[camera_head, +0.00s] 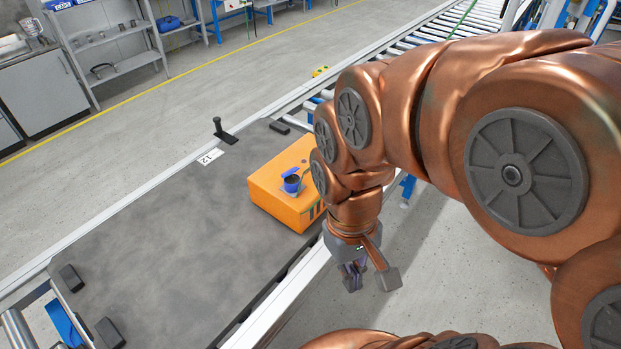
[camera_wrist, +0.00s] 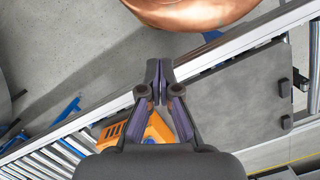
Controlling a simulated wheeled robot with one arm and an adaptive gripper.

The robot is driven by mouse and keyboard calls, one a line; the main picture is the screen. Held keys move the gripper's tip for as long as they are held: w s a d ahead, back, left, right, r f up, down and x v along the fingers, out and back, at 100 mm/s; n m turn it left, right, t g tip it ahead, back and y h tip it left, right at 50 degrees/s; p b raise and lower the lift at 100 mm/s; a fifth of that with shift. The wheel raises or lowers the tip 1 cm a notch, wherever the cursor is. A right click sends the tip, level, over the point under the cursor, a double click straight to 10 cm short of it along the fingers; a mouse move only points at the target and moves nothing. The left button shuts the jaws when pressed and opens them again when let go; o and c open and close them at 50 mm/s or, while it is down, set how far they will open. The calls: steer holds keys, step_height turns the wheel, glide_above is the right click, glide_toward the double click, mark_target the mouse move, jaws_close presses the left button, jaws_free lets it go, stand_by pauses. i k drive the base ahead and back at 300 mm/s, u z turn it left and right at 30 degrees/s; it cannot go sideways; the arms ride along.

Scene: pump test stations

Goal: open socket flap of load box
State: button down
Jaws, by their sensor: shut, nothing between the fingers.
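The load box (camera_head: 267,188) is an orange block on the dark bench top, near its right edge. On its top is a small socket with blue parts (camera_head: 291,185) and a dark round piece. I cannot tell how far its flap stands open. My gripper (camera_head: 352,276) is shut and empty. In the head view it hangs to the right of and below the box, past the bench edge, apart from the box. In the wrist view my gripper (camera_wrist: 159,83) has its fingertips together.
The dark bench top (camera_head: 165,230) is mostly clear left of the box. A black upright post (camera_head: 219,128) and a white label marked 21 (camera_head: 208,157) are near its far edge. Dark blocks (camera_head: 110,332) sit at the near end. A roller conveyor (camera_head: 470,28) continues beyond.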

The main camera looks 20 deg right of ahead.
mark_target(293, 169)
steer(key=z, duration=1.9)
steer(key=k, duration=1.05)
steer(key=u, duration=1.85)
steer(key=i, duration=0.5)
steer(key=z, duration=0.05)
